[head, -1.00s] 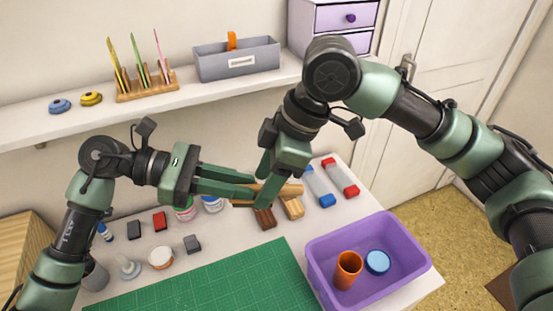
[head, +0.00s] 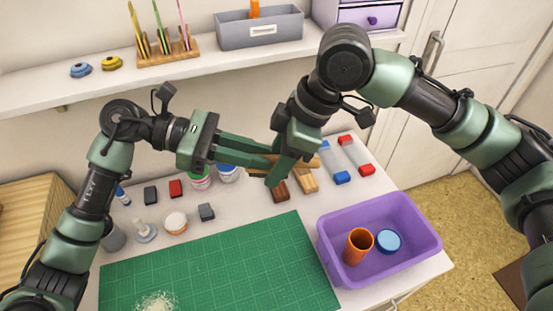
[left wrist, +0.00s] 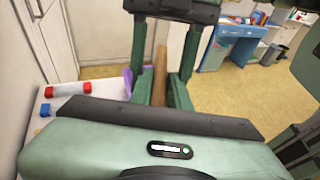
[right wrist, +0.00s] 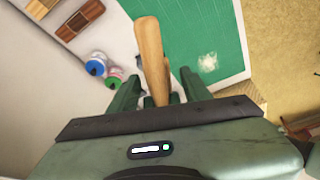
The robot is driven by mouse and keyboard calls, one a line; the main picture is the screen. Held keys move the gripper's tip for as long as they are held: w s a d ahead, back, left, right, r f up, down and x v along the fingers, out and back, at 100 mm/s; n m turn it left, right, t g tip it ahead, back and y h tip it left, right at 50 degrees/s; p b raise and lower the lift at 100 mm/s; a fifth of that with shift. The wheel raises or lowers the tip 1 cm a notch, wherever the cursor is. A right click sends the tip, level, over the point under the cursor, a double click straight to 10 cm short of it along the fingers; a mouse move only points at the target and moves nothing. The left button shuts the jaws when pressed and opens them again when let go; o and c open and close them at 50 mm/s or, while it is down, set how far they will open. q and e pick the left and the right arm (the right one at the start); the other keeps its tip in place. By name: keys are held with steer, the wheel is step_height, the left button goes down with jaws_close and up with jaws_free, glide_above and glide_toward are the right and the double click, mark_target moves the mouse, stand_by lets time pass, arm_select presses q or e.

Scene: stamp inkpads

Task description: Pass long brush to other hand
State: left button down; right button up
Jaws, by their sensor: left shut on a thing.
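The long brush shows as a pale wooden handle (head: 300,161) held above the table's back part. My left gripper (head: 272,158) is shut on it, and the handle runs between its fingers in the left wrist view (left wrist: 160,75). My right gripper (head: 280,178) points down at the brush, close to the left fingertips. In the right wrist view the handle (right wrist: 150,55) passes between the right fingers, which stand apart with gaps at its sides. The brush's bristle end cannot be made out.
A green mat (head: 220,260) with a pale scattered patch covers the front. A purple bin (head: 425,240) holds an orange cup (head: 358,246) and a blue lid (head: 388,241). Wooden blocks (head: 304,181), jars and small blocks stand behind. A shelf (head: 110,90) runs above.

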stand_by(0.3)
steer(key=v, duration=1.1)
steer(key=shift+w+r, duration=0.1)
steer(key=shift+r, duration=0.25)
arm_select(q)
steer(key=shift+d, duration=0.1)
arm_select(e)
steer(key=shift+d+r, duration=0.1)
steer(key=shift+r, duration=0.05)
steer(key=shift+d, duration=0.3)
steer(key=d+f, duration=0.4)
steer(key=d, duration=0.4)
arm_select(q)
steer(key=d+f, duration=0.5)
steer(key=d, duration=0.2)
steer(key=shift+d, duration=0.4)
arm_select(e)
steer(key=x, duration=1.2)
steer(key=shift+a, duration=0.1)
